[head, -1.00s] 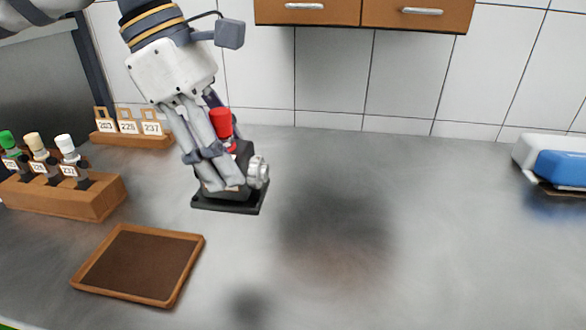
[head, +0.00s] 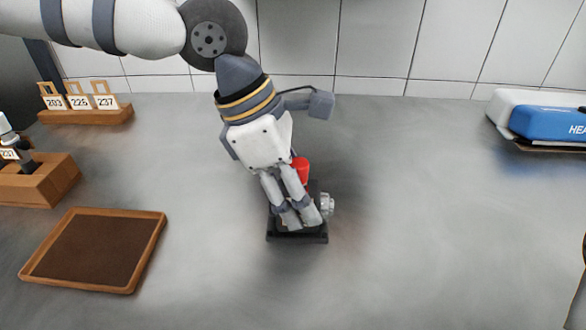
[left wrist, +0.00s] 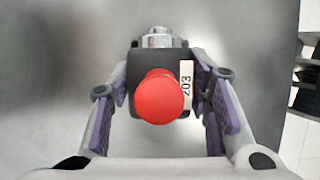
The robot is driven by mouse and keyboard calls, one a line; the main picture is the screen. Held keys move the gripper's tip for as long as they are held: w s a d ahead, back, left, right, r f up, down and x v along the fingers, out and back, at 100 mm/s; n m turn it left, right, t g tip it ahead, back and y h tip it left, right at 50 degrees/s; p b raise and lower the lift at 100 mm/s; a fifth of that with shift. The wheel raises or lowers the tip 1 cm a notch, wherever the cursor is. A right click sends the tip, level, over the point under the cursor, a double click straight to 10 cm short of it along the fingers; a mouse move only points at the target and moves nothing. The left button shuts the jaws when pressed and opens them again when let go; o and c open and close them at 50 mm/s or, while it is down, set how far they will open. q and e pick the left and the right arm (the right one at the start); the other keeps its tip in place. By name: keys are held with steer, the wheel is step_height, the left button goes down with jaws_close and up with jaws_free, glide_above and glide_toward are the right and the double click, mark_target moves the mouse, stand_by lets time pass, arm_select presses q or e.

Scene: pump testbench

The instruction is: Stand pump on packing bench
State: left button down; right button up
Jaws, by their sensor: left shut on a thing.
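The pump has a black base (head: 312,238), a red cap (head: 300,169) and a silver fitting (head: 327,205). My left gripper (head: 299,222) is shut on the pump from above and hides much of its body. The pump is upright over the grey metal bench (head: 430,220); I cannot tell whether its base touches the surface. In the left wrist view the pump's red cap (left wrist: 159,97) is between the purple-padded fingers (left wrist: 160,105), and a white label reads 203. My right gripper is not in view.
A brown wooden tray (head: 152,250) lies at the left front. A rack with tags 203, 225 and 237 (head: 90,117) is at the back left. A blue and white case (head: 545,122) is at the back right.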

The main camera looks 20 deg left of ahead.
arm_select(q)
steer(key=shift+r, duration=0.1)
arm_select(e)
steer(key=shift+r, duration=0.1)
arm_select(q)
steer(key=c, duration=0.8)
jaws_free()
steer(key=shift+c, duration=0.2)
steer(key=shift+r, duration=0.1)
steer(key=p+v, duration=0.1)
steer(key=v, duration=1)
steer(key=shift+r+p, duration=0.35)
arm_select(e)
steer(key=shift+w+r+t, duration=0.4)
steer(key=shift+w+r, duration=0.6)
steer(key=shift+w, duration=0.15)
arm_select(q)
steer(key=shift+s+a+f, duration=0.1)
steer(key=shift+s+a, duration=0.05)
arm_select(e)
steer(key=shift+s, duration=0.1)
